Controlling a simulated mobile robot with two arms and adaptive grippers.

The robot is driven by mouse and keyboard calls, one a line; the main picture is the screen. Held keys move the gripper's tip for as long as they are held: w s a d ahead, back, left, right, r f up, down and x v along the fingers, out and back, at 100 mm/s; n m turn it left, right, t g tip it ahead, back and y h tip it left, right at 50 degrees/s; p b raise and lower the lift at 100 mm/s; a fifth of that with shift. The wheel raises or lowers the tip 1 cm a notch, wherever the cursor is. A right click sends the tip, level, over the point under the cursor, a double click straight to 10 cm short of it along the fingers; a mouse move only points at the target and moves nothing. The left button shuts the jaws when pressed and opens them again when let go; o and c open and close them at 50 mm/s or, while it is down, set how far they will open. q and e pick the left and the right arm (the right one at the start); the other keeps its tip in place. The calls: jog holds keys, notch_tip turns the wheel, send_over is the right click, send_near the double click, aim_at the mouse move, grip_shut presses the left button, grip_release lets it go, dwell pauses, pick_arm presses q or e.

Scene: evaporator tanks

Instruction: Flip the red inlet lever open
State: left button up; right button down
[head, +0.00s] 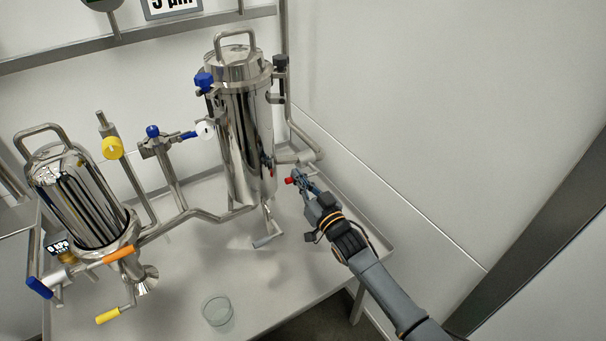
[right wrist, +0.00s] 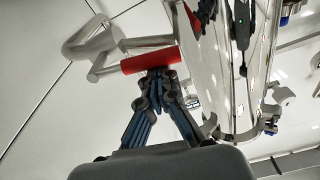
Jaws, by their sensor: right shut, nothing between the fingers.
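The red inlet lever shows as a red grip in the right wrist view (right wrist: 151,61), on a metal pipe fitting just beyond my fingertips. In the head view only a small red piece of the lever (head: 290,180) shows, at the lower right of the tall steel tank (head: 249,140). My right gripper (head: 301,176) is shut with nothing between its fingers. In the right wrist view my gripper's fingertips (right wrist: 157,76) are right at the red grip, touching it or very near. My left gripper is not in view.
A smaller steel tank (head: 82,200) stands at the left, with orange, blue and yellow levers. A blue-handled valve (head: 187,134) sits between the tanks. A glass dish (head: 217,311) lies on the tray table (head: 290,275). A wall is close at the right.

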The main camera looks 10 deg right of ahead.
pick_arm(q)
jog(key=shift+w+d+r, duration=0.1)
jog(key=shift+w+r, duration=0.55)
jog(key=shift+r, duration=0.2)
pick_arm(e)
jog(key=shift+s+a+f+n, duration=0.1)
jog(key=shift+a+f+n, duration=0.1)
jog(key=shift+f+n, duration=0.8)
jog(key=shift+r, duration=0.2)
jog(key=v, duration=1.2)
jog(key=shift+r, duration=0.15)
jog(key=shift+d, duration=0.1)
